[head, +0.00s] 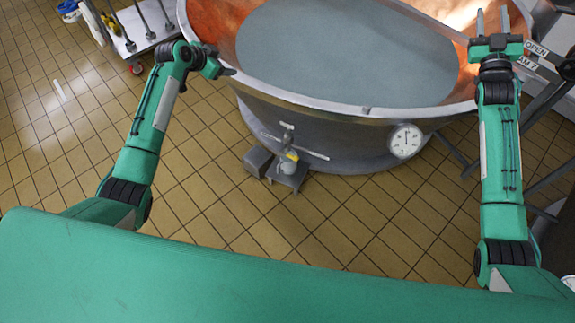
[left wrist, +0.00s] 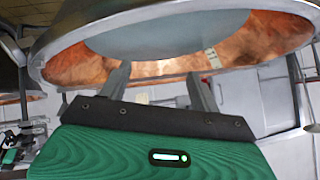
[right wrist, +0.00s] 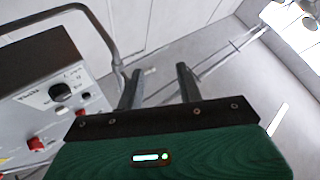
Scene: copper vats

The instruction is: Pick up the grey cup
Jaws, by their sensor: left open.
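I cannot make out a grey cup for certain in any view. My left gripper (head: 224,64) is at the left rim of the copper vat in the head view. Its two fingers stand apart and empty in the left wrist view (left wrist: 160,85), with the vat beyond them. My right gripper (head: 492,20) is over the right rim of the vat, pointing away from me. Its fingers are apart with nothing between them in the right wrist view (right wrist: 158,82).
The large copper vat (head: 320,118) holds a grey liquid (head: 345,55) and carries a round dial (head: 405,141). A valve (head: 290,168) sits below it. A metal trolley (head: 145,38) stands at the back left. A control panel (right wrist: 50,110) shows left. Tiled floor is open at left.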

